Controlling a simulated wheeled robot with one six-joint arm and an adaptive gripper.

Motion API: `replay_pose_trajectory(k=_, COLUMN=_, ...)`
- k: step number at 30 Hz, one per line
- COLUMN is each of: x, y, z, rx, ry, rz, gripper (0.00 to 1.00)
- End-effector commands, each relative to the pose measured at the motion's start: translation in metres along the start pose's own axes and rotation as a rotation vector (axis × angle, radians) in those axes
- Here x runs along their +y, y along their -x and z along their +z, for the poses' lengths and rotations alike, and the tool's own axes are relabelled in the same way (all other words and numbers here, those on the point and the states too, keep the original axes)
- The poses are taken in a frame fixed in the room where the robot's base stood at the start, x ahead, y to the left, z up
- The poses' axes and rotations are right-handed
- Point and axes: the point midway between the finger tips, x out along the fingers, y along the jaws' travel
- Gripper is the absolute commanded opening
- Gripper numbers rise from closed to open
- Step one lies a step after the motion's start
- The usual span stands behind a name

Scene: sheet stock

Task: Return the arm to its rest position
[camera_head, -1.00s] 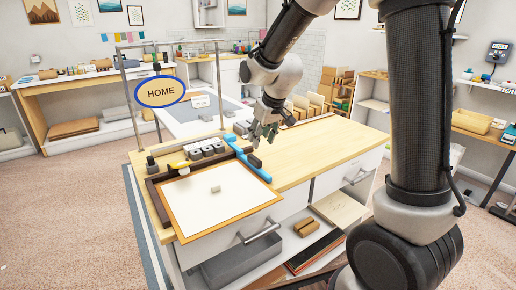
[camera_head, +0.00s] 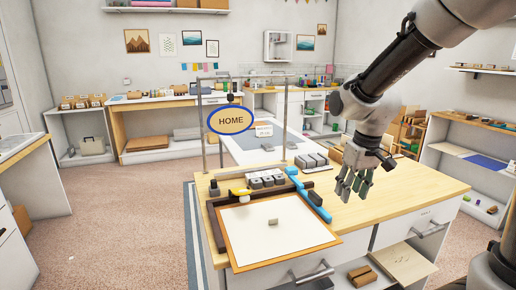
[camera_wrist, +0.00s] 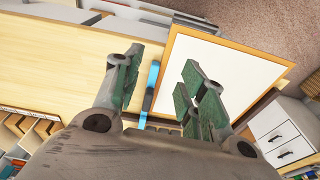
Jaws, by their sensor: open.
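My gripper (camera_head: 355,189) hangs from my arm above the right part of the wooden worktop (camera_head: 400,200) in the head view, fingers pointing down. Its fingers are apart with nothing between them. In the wrist view the gripper (camera_wrist: 160,85) shows two green-grey fingers spread over the worktop (camera_wrist: 50,65). A blue bar (camera_head: 308,195) and a wood-edged white board (camera_head: 255,240) lie to the left of the gripper in the head view. A small grey-beige block (camera_head: 273,222) rests on the white board.
A HOME sign (camera_head: 231,121) hangs from a metal frame behind the board. Grey blocks (camera_head: 265,180) and a yellow item (camera_head: 240,192) sit at the board's back edge. More grey blocks (camera_head: 311,161) stand farther back. The worktop right of the gripper looks clear.

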Motion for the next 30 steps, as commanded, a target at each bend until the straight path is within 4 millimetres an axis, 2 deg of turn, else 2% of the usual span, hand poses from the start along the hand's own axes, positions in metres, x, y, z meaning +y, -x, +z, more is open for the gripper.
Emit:
replay_pose_trajectory(k=1, x=0.005, y=0.014, z=0.020, rx=-0.005, ry=-0.018, rz=0.003, gripper=0.41)
replay_pose_trajectory(k=9, x=0.029, y=0.076, z=0.135, rx=0.019, ry=-0.136, rz=0.030, gripper=0.41)
replay_pose_trajectory(k=12, x=0.034, y=0.091, z=0.166, rx=0.075, ry=-0.178, rz=0.045, gripper=0.41)
replay_pose_trajectory(k=15, x=0.038, y=0.104, z=0.182, rx=0.147, ry=-0.209, rz=0.060, gripper=0.41)
replay_pose_trajectory(k=20, x=0.043, y=0.120, z=0.190, rx=0.225, ry=-0.239, rz=0.076, gripper=0.41)
replay_pose_trajectory(k=30, x=0.045, y=0.122, z=0.191, rx=0.234, ry=-0.249, rz=0.080, gripper=0.41)
